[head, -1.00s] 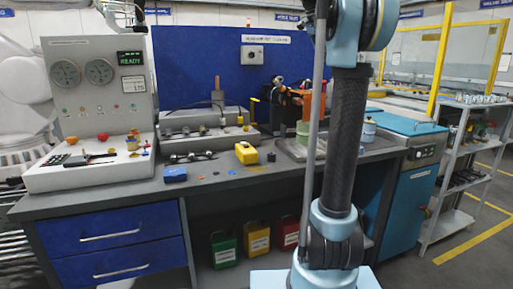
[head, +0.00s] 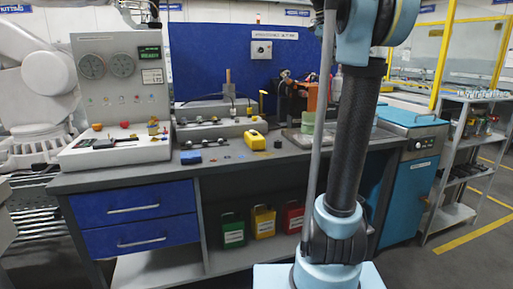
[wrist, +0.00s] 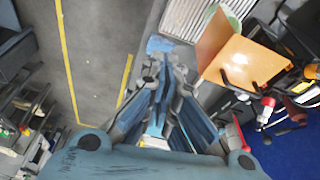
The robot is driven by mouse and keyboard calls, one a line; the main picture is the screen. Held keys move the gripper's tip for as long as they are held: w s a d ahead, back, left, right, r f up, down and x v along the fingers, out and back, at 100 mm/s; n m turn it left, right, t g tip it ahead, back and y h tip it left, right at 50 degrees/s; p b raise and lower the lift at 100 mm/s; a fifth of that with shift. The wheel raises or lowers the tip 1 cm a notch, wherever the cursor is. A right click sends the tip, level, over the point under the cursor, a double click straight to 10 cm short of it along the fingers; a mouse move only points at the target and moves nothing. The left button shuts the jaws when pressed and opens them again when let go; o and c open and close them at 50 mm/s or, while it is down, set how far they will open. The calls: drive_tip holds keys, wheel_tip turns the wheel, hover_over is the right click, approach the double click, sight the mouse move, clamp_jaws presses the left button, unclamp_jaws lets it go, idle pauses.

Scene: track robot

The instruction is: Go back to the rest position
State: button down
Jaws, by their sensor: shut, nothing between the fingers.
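My gripper (wrist: 160,75) shows in the wrist view with its blue-grey fingers drawn together and nothing held between them. It points over grey floor and a pale ribbed panel (wrist: 190,16). An orange plate (wrist: 243,60) lies to the right of the fingers, apart from them. In the head view my arm stands upright in front of the bench's right part. The gripper itself cannot be made out there.
A blue cabinet (head: 404,185) and a shelf rack (head: 452,165) stand right. Floor with a yellow line (head: 475,235) is clear at far right.

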drive_tip(key=s+a+f+n+y, duration=0.1)
drive_tip(key=s+a+f+n, duration=0.2)
drive_tip(key=s+f, duration=0.7)
drive_tip(key=s+a+f+n+y, duration=0.1)
drive_tip(key=s+a+f+n, duration=0.2)
drive_tip(key=s+f, duration=0.7)
drive_tip(key=s+a+f+n+t+y, duration=0.1)
drive_tip(key=s+a+f+n, duration=0.2)
drive_tip(key=f, duration=2.3)
drive_tip(key=s+n, duration=0.4)
drive_tip(key=s, duration=0.4)
drive_tip(key=shift+a+f, duration=0.2)
drive_tip(key=shift+f, duration=0.2)
